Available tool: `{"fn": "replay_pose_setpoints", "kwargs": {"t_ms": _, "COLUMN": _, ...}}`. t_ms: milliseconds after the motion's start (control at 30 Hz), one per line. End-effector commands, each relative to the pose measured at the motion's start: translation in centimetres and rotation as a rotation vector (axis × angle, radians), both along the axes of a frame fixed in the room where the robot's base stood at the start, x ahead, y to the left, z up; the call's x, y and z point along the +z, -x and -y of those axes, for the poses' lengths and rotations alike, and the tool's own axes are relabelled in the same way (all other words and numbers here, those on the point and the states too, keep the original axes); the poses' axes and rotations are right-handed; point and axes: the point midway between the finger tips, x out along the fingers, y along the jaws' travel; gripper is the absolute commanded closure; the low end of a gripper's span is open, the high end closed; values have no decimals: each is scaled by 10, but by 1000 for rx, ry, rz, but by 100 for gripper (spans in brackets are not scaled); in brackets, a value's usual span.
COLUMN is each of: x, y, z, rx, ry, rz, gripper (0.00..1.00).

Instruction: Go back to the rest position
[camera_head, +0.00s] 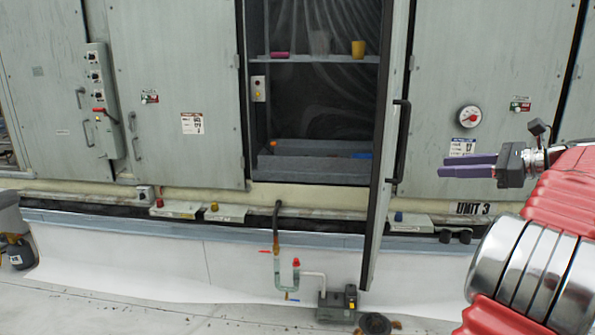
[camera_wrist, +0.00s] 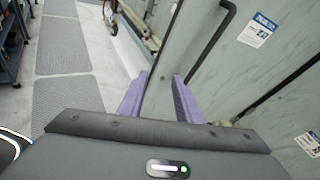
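My gripper (camera_head: 442,166) is at the right of the head view, in front of the grey panel right of the open cabinet door. Its two purple fingers point left and stand apart with nothing between them. In the wrist view the fingers (camera_wrist: 161,78) also stand apart and empty. The open door (camera_head: 391,140) of the cooler stands to the left of the fingers in the head view, with a black handle (camera_head: 401,140). My red arm covers the lower right of the head view.
Inside the open cabinet, a shelf (camera_head: 300,59) bears a yellow cup (camera_head: 358,49) and a pink item (camera_head: 280,55). A pipe trap (camera_head: 287,270) and a small pump box (camera_head: 336,305) stand below. A gauge (camera_head: 469,117) is on the right panel. Grey walkway mats (camera_wrist: 65,100) show in the wrist view.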

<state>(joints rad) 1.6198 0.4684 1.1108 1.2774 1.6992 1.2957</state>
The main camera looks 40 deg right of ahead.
Motion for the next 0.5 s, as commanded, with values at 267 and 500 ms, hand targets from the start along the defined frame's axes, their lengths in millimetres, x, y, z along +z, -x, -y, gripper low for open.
{"fn": "replay_pose_setpoints", "kwargs": {"t_ms": 267, "x": -15, "y": -98, "z": -83, "rx": 170, "ry": 168, "rz": -133, "gripper": 69}}
{"fn": "replay_pose_setpoints", "kwargs": {"t_ms": 500, "x": -35, "y": -154, "z": -165, "rx": 334, "ry": 338, "rz": -232, "gripper": 69}}
